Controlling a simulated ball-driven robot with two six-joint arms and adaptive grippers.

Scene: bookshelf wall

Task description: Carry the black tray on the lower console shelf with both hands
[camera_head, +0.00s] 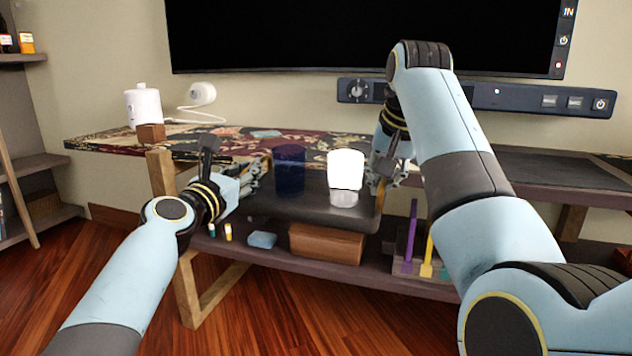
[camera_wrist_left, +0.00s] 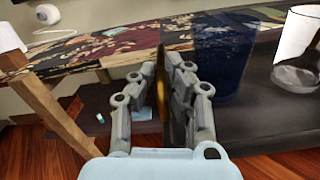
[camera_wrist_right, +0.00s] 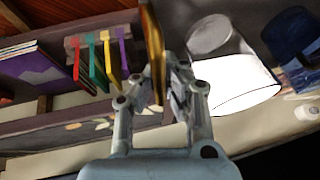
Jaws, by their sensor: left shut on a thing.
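The black tray (camera_head: 310,207) is level in front of the console, above its lower shelf, between my two grippers. A dark blue cup (camera_head: 289,172) stands on its left part and a white cylinder with a clear lower part (camera_head: 345,170) on its right part. My left gripper (camera_head: 252,180) is shut on the tray's left edge; the brown-gold rim shows between its fingers in the left wrist view (camera_wrist_left: 163,85). My right gripper (camera_head: 384,178) is at the tray's right edge, its fingers closed about the rim in the right wrist view (camera_wrist_right: 155,85).
The lower console shelf (camera_head: 345,268) holds a brown box (camera_head: 327,243), a light blue item (camera_head: 262,240) and upright coloured pieces (camera_head: 427,245). The patterned console top (camera_head: 120,145) carries a white container (camera_head: 144,107). A wooden leg (camera_head: 188,290) stands at the left.

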